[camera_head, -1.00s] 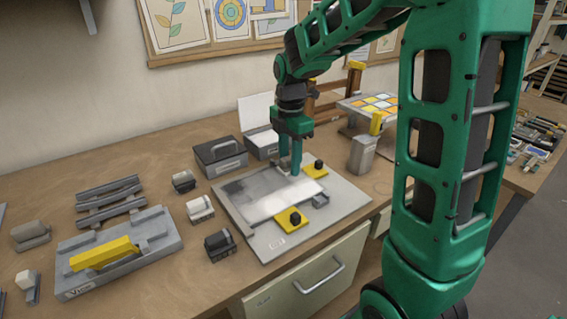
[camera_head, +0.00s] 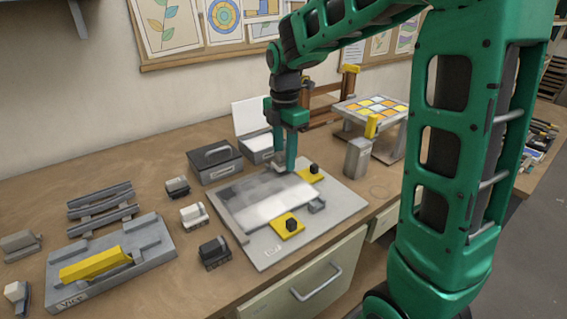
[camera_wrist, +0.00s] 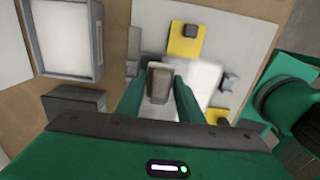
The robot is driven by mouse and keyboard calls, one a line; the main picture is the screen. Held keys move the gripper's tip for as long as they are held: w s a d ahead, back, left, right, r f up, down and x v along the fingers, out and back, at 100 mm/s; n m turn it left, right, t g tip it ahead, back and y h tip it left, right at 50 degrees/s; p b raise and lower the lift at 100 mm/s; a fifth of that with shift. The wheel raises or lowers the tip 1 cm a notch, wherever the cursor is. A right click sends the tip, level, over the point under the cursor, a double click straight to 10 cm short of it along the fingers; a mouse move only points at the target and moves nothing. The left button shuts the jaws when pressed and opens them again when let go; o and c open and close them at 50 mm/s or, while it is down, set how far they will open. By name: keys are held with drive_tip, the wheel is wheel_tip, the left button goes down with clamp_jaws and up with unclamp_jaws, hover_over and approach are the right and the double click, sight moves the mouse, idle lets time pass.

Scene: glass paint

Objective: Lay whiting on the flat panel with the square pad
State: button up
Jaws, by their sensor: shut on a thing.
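The flat panel (camera_head: 278,208) lies on a grey board (camera_head: 343,208) on the bench, held by two yellow clamps with black knobs. Its front part is bright white, and its back part is a streaky darker grey. The white surface also shows in the wrist view (camera_wrist: 204,78). My gripper (camera_head: 284,165) is over the panel's back edge, shut on a small grey square pad (camera_wrist: 159,82). The pad sits between the fingers in the wrist view. Its underside is hidden, so I cannot tell whether it touches the panel.
Several tools on blocks, including a white one (camera_head: 193,215), stand left of the board. A dark handled box (camera_head: 215,163) and an open-lidded tray (camera_head: 262,147) stand behind it. A grey canister (camera_head: 357,158) stands to the right. A vice base (camera_head: 150,262) is front left.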

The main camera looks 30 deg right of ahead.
drive_tip(key=shift+r, duration=2.15)
